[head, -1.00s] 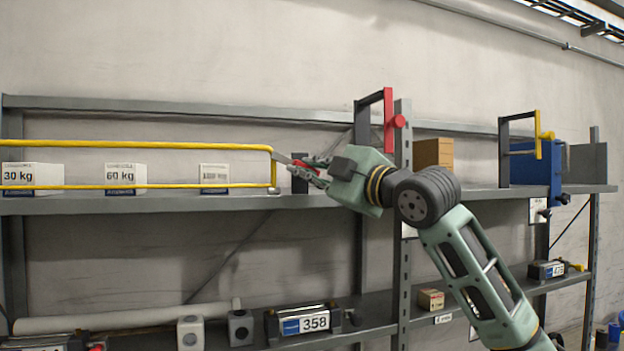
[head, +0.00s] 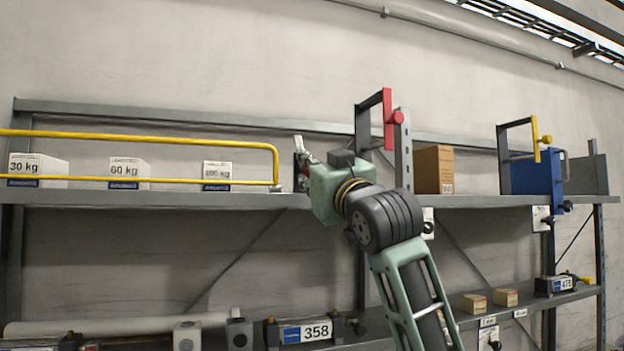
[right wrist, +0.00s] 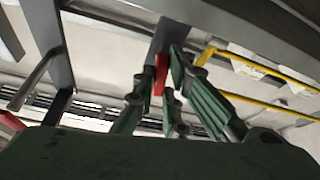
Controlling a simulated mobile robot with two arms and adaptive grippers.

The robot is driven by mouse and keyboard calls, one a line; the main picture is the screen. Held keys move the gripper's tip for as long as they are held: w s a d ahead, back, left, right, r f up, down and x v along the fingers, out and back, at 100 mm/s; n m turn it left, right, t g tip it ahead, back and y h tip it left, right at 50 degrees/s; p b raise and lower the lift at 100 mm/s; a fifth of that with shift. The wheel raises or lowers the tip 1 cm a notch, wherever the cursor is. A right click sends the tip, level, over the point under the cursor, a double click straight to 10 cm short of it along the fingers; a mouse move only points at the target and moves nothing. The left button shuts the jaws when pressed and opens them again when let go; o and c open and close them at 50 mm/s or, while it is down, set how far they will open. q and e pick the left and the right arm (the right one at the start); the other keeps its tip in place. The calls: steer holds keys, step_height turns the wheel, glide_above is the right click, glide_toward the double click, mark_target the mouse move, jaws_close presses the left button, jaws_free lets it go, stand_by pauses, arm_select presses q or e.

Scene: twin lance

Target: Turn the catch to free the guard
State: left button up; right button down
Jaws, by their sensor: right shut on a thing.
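The yellow guard (head: 150,138) is a long rail frame across the front of the upper shelf, in front of the weight boxes. Its right end is just left of my right gripper (head: 303,168). The catch is a grey bar with a red part (right wrist: 161,73), seen between my right fingers (right wrist: 165,100) in the right wrist view. My right gripper is shut on this red part. In the head view the catch (head: 298,144) stands about upright, apart from the guard's end, and is partly hidden by the fingers. My left gripper is not in view.
White boxes marked 30 kg (head: 38,168) and 60 kg (head: 128,170) stand behind the guard. A red-handled bracket (head: 388,118) rises close to the right of my arm. A cardboard box (head: 432,170) and a blue box (head: 535,176) stand farther right.

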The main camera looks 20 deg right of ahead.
steer(key=shift+a+f+m+h+b, duration=0.15)
steer(key=shift+m+h+b, duration=0.5)
steer(key=shift+m, duration=1.15)
steer(key=shift+h, duration=0.35)
steer(key=c, duration=1.8)
jaws_free()
steer(key=shift+s, duration=0.15)
steer(key=v, duration=1.1)
steer(key=shift+s+f, duration=0.2)
steer(key=shift+s, duration=0.05)
